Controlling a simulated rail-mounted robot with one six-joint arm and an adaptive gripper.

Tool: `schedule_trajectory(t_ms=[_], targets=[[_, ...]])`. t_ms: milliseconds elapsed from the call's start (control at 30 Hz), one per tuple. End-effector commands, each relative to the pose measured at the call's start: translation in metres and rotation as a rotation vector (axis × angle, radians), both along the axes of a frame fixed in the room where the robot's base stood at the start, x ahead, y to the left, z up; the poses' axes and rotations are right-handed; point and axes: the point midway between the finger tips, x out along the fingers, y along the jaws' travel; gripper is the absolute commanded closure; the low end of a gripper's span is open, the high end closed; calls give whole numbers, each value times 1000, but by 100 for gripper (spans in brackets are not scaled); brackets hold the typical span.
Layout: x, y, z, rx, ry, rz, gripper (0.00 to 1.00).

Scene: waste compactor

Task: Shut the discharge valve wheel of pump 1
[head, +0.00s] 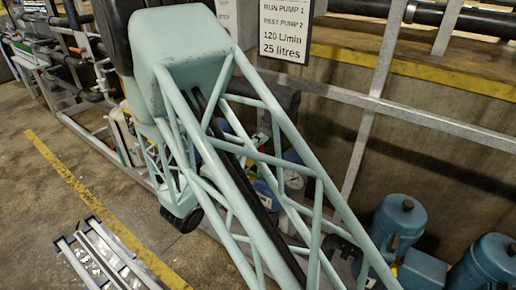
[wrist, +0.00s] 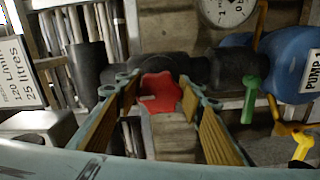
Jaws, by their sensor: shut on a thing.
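A red lobed valve wheel (wrist: 161,92) shows in the middle of the wrist view, on a dark pipe fitting. My gripper (wrist: 158,86) has its two yellow-padded fingers on either side of the wheel, shut on it. In the head view my arm's pale green lattice covers the middle, and I cannot make out the wheel or my gripper there.
A green lever (wrist: 250,100) and a yellow handle (wrist: 300,147) stand right of my gripper. A round gauge (wrist: 228,10) is above. A sign (head: 286,32) reads "RUN PUMP 1". Grey rails (head: 420,118) and blue tanks (head: 398,225) lie right; open floor (head: 40,185) lies left.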

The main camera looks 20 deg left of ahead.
Motion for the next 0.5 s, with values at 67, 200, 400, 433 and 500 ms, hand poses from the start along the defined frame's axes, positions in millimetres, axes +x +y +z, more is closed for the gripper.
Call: schedule_trajectory(t_ms=[67, 200, 400, 433, 500], targets=[[0, 0, 0, 23, -8, 0, 75], [0, 0, -1, 48, -17, 0, 75], [0, 0, -1, 58, -20, 0, 75], [0, 0, -1, 59, -20, 0, 75], [0, 0, -1, 58, -20, 0, 75]])
